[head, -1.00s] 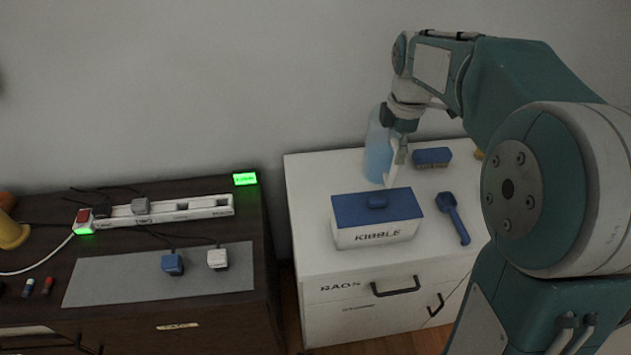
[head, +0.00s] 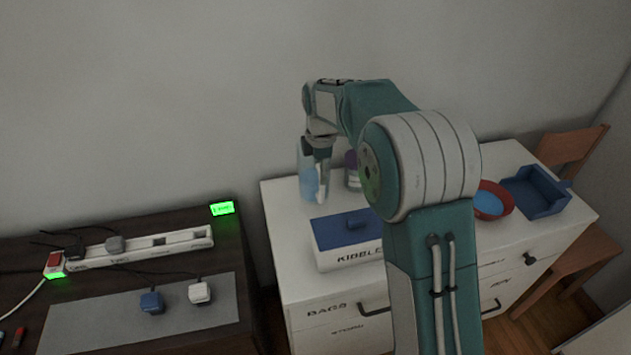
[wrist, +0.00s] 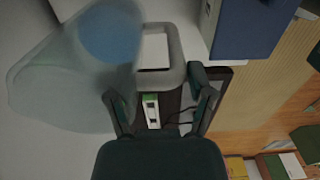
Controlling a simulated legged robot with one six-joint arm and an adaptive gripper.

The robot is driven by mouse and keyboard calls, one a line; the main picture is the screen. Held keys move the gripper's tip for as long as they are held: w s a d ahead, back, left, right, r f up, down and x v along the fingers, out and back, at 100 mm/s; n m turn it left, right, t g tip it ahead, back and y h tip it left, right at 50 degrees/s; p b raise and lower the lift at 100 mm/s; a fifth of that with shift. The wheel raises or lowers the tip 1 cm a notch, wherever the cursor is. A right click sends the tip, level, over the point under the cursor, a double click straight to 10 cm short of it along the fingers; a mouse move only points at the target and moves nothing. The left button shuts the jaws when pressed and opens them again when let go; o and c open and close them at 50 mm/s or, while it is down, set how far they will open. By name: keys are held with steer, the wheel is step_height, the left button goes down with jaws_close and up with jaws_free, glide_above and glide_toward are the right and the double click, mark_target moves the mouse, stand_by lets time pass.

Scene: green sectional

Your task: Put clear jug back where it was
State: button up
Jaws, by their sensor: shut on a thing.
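The clear jug (head: 307,172), see-through with pale blue liquid low in it, shows over the back left of the white cabinet, behind the kibble box. My gripper (head: 319,190) is at its right side. In the wrist view the jug (wrist: 65,75) fills the upper left, and its grey handle (wrist: 176,45) lies between the fingers of my gripper (wrist: 160,92), which is shut on it. Whether the jug's base touches the cabinet top cannot be told.
The white cabinet (head: 287,222) bears the white kibble box (head: 345,257) with a blue lid, a purple-topped bottle (head: 352,172), a red bowl (head: 494,199) and a blue tray (head: 536,191). A dark cabinet with a power strip (head: 140,247) and grey mat (head: 95,318) stands left.

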mark_target(317, 195)
steer(key=shift+w+f, duration=0.3)
steer(key=shift+f, duration=0.1)
steer(key=shift+w+a+f, duration=0.1)
steer(key=shift+a+f, duration=0.1)
steer(key=shift+f, duration=0.7)
steer(key=shift+w+a+f, duration=0.1)
steer(key=shift+a+f, duration=0.1)
steer(key=shift+f, duration=0.8)
steer(key=o, duration=1.3)
steer(key=shift+d, duration=0.15)
